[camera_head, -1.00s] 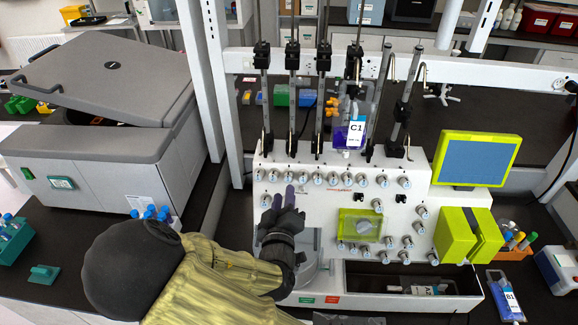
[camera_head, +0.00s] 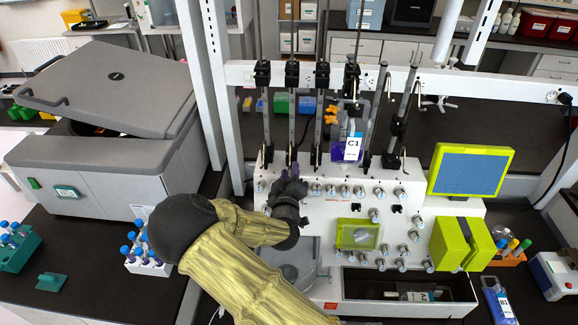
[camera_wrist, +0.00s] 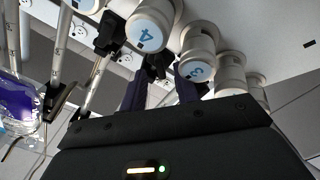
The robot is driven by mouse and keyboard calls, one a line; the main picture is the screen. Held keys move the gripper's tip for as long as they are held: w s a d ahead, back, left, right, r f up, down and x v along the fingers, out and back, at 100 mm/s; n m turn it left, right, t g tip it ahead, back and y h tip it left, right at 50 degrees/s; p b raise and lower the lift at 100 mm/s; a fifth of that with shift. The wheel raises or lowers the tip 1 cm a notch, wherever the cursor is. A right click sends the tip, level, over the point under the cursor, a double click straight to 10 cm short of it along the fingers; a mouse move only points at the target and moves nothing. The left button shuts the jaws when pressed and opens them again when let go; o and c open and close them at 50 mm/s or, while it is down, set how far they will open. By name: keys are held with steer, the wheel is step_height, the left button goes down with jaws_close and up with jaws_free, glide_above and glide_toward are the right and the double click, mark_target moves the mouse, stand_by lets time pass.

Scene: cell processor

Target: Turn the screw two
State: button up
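A row of white screws (camera_head: 344,190) runs along the top of the white cell processor's front (camera_head: 325,221). In the wrist view, the nearest screws carry blue labels that read as 4 (camera_wrist: 150,27) and 3 (camera_wrist: 196,71). More white screws (camera_wrist: 231,72) stand behind to the right with their labels hidden, so I cannot tell for sure which is screw two. My gripper (camera_head: 290,180) is at the left part of the row, covering some screws. In the wrist view, its two dark fingers (camera_wrist: 158,88) stand apart near screws 4 and 3, with no screw seen gripped.
A bag marked C1 (camera_head: 352,148) hangs above the row. Vertical rods with black clamps (camera_head: 292,75) rise behind it. A green-framed screen (camera_head: 470,170) stands to the right. A grey centrifuge (camera_head: 95,190) and a rack of blue-capped tubes (camera_head: 147,262) are at the left.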

steer(key=shift+w+a, duration=0.1)
steer(key=shift+w, duration=0.35)
steer(key=shift+c, duration=0.2)
jaws_close()
